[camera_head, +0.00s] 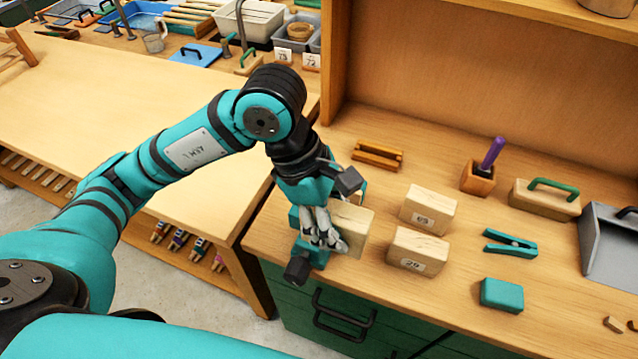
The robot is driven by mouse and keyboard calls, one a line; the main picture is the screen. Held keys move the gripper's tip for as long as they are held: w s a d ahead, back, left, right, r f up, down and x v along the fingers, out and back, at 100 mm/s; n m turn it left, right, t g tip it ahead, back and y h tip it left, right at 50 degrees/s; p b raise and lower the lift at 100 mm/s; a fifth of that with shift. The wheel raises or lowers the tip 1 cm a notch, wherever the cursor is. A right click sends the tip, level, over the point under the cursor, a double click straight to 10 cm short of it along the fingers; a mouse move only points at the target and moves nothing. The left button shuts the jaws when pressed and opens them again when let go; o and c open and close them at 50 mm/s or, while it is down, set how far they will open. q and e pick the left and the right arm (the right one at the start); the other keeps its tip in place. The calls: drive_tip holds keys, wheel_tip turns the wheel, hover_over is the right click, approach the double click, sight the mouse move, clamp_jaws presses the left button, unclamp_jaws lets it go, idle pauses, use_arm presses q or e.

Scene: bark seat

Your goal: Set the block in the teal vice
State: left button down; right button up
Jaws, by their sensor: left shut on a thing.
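A pale wooden block (354,229) is at the left end of the wooden bench. My left gripper (328,236), on the teal arm reaching in from the left, is shut on this block. Teal parts with a black end piece, which look like the teal vice (318,257), show just below and behind the gripper at the bench's edge. The gripper hides most of them. I cannot tell whether the block is between the vice's jaws or held beside them. My right gripper is not in view.
Two numbered wooden blocks (428,209) (417,251) stand just right of the held block. A brown wooden holder (378,154) lies behind. Further right are a teal clamp (510,243), a teal box (502,294), a purple-handled tool (492,153) and a grey dustpan (612,245).

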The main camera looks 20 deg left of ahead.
use_arm(q)
drive_tip(key=w+a+f+p, duration=0.2)
drive_tip(key=w, duration=0.3)
drive_tip(key=w+a+f+p, duration=0.2)
drive_tip(key=w, duration=0.3)
drive_tip(key=shift+w+a+f+p, duration=0.3)
drive_tip(key=shift+w+p, duration=0.05)
drive_tip(key=shift+w, duration=0.05)
drive_tip(key=shift+f+b, duration=0.65)
drive_tip(key=shift+b, duration=0.2)
drive_tip(key=c, duration=0.8)
unclamp_jaws()
drive_tip(key=shift+o, duration=0.2)
drive_tip(key=shift+r, duration=0.15)
